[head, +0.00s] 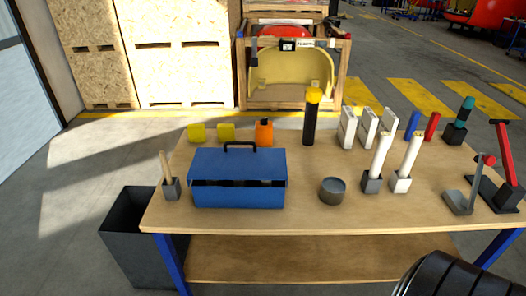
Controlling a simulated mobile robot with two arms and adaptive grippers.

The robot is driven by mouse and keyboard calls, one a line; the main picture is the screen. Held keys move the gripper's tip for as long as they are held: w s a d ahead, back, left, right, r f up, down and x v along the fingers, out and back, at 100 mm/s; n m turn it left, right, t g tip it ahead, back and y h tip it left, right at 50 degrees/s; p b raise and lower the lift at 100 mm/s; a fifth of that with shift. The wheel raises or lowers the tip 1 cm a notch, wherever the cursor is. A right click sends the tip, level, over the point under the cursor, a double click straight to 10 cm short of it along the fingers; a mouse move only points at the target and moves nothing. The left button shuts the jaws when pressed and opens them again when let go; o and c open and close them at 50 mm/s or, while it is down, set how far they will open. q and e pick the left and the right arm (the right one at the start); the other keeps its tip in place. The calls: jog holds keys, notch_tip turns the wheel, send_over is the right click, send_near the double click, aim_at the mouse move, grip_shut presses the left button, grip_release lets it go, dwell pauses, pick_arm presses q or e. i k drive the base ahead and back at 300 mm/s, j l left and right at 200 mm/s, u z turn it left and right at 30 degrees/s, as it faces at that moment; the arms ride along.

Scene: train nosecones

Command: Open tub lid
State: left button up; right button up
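A small round dark grey tub (332,192) stands upright on the wooden workbench (300,222), right of the blue toolbox. Its top looks like a flat dark disc inside a rim. I cannot tell from here whether that is a lid or the inside. Neither of my grippers shows in the head view. A black ribbed part at the bottom right corner seems to belong to my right arm, with no fingers visible.
A blue toolbox (238,194) with a black handle stands left of the tub. White cylinders in holders (372,184) stand close on its right. A tall black and yellow bottle (311,118) stands behind. The bench front before the tub is clear.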

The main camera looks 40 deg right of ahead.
aim_at(254, 163)
jog(key=z, duration=1)
